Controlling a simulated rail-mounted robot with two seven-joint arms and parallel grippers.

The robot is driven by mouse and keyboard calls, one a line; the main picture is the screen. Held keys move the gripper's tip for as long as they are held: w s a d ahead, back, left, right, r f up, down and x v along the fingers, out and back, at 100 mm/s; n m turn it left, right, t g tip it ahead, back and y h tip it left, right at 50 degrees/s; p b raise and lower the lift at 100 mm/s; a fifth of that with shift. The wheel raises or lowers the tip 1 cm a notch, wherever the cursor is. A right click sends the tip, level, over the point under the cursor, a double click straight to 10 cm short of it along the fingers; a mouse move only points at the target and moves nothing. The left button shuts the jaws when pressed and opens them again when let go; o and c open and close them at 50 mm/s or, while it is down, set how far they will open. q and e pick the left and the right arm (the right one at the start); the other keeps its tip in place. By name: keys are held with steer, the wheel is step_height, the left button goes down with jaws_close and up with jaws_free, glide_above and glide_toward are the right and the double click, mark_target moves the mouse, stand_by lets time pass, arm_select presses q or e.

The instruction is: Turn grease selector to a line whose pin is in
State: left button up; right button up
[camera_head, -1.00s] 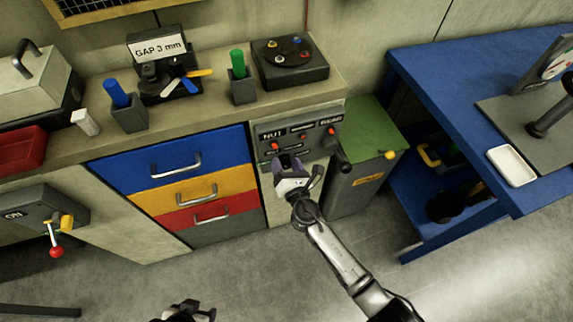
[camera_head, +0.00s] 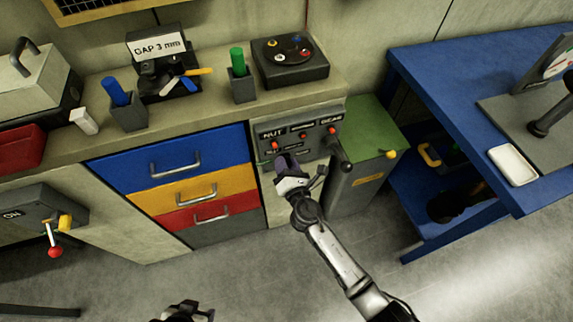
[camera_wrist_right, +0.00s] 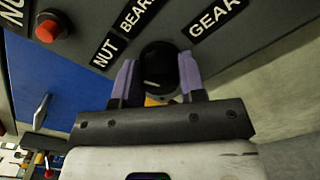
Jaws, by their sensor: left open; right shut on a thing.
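The grease selector panel (camera_head: 318,145) is the grey face right of the coloured drawers, with plates reading NUT and GEAR and a row of red pins (camera_head: 303,137). My right gripper (camera_head: 286,163) is at its lower left and hides the selector knob in the head view. In the right wrist view, its purple-padded fingers (camera_wrist_right: 158,82) are shut on the black selector knob (camera_wrist_right: 158,62), among the plates NUT, BEAR… and GEAR. One red pin (camera_wrist_right: 50,27) stands out at upper left there. Which line the knob points to is unclear. My left gripper (camera_head: 190,312) is open at the bottom edge.
A green-topped cabinet (camera_head: 368,125) and a blue bench (camera_head: 450,95) stand to the right. The drawers (camera_head: 190,175) are closed. The floor in front is clear.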

steer(key=m, duration=0.4)
steer(key=shift+f+m+b, duration=0.1)
steer(key=shift+m+b, duration=0.2)
steer(key=shift+b, duration=0.1)
steer(key=m, duration=0.4)
steer(key=shift+m, duration=0.7)
steer(key=o, duration=0.9)
